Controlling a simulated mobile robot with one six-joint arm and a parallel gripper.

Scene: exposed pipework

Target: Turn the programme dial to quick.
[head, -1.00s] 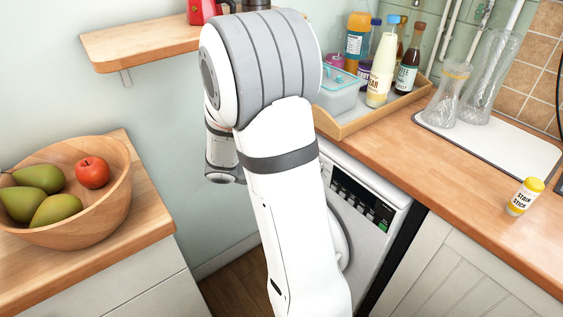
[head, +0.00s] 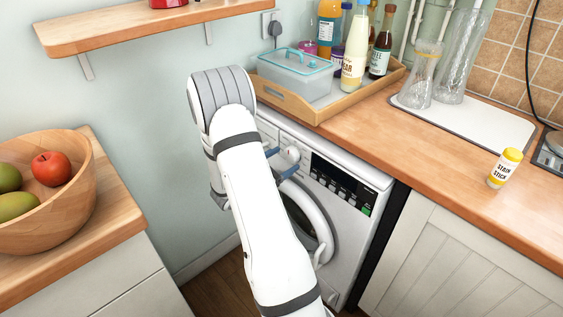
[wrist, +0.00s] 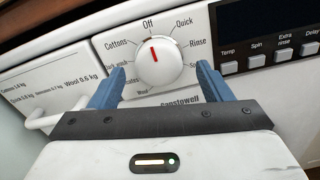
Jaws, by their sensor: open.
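The programme dial (wrist: 160,64) is a round white knob with a red mark on the washing machine's front panel (head: 340,178). Its red mark points up at Off in the wrist view. The Quick label (wrist: 184,22) is up and to the right of the dial, with Rinse (wrist: 198,43) below it. My gripper (wrist: 161,78) is open, one blue finger on each side of the dial's lower half; I cannot tell whether they touch it. In the head view, the dial (head: 292,154) shows beside the blue fingers of my gripper (head: 280,163).
The machine's dark display (wrist: 262,30) is right of the dial, and a drawer (wrist: 45,85) with a white handle is left. A fruit bowl (head: 50,205) stands at left.

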